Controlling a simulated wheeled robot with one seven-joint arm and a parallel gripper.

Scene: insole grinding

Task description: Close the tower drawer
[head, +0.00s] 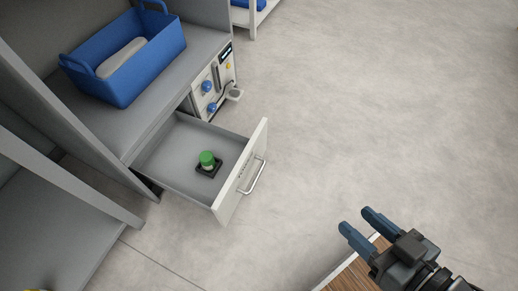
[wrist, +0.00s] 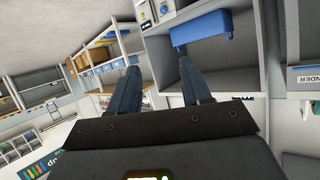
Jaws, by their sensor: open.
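The tower drawer (head: 168,148) is pulled far out of the grey tower at the left of the head view. Its white front (head: 240,175) carries a metal bar handle (head: 254,177). A green-capped item (head: 207,158) stands in a small dark holder on the drawer floor. My gripper (head: 366,225) is open and empty, at the lower right, well apart from the handle. In the wrist view its two dark fingers (wrist: 160,88) are spread with nothing between them. The drawer cannot be made out clearly in the wrist view.
A blue bin (head: 128,62) with a pale item inside sits on the tower shelf above the drawer. A control panel with blue knobs (head: 211,84) is beside it. A wooden-topped surface (head: 352,272) lies beneath my gripper. The floor between gripper and drawer is clear.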

